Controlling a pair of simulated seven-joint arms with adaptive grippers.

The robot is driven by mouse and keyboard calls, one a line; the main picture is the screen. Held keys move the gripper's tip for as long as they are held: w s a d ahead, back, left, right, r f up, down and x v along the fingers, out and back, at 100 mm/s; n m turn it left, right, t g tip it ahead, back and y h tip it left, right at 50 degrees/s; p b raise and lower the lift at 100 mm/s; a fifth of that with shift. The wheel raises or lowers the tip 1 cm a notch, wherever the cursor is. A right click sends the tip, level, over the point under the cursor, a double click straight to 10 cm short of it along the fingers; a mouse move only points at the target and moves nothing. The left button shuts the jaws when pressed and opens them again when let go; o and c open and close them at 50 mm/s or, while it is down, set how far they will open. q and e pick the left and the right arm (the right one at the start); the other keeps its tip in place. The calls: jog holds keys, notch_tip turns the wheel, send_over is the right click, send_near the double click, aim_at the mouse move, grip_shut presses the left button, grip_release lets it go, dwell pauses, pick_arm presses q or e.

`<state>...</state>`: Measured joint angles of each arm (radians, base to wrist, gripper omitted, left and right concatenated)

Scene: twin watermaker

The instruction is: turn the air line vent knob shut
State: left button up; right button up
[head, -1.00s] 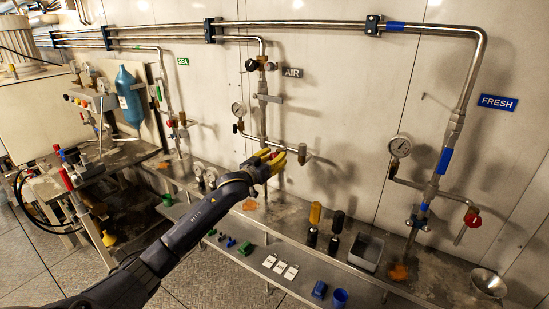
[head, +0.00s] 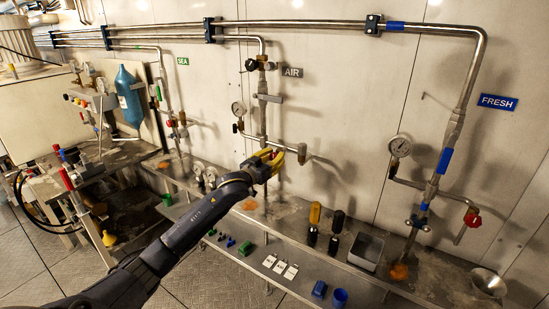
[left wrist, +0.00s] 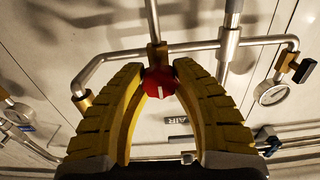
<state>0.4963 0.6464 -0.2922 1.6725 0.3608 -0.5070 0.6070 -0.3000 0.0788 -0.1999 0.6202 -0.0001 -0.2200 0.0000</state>
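The air line vent knob (left wrist: 160,82) is red with a white mark that points nearly straight up and down in the left wrist view. It sits on a brass stem under the horizontal pipe of the AIR line. My left gripper (left wrist: 161,72) has its two yellow fingers on either side of the knob, and their tips appear to touch its sides. In the head view, my left gripper (head: 270,158) is at the low pipe of the AIR line and mostly hides the knob. My right gripper is in neither view.
A pressure gauge (head: 238,108) is to the left on the AIR line. The FRESH line has a gauge (head: 400,146) and a red knob (head: 472,219) at the right. Below, the shelf holds a grey bin (head: 367,250), bottles and small parts. The wall right of my gripper is clear.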

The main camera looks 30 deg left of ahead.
pick_arm(q)
jog(key=o, duration=0.5)
jog(key=shift+o, duration=0.2)
jog(key=s+a, duration=0.1)
jog(key=s, duration=1.1)
jog(key=shift+a, duration=0.1)
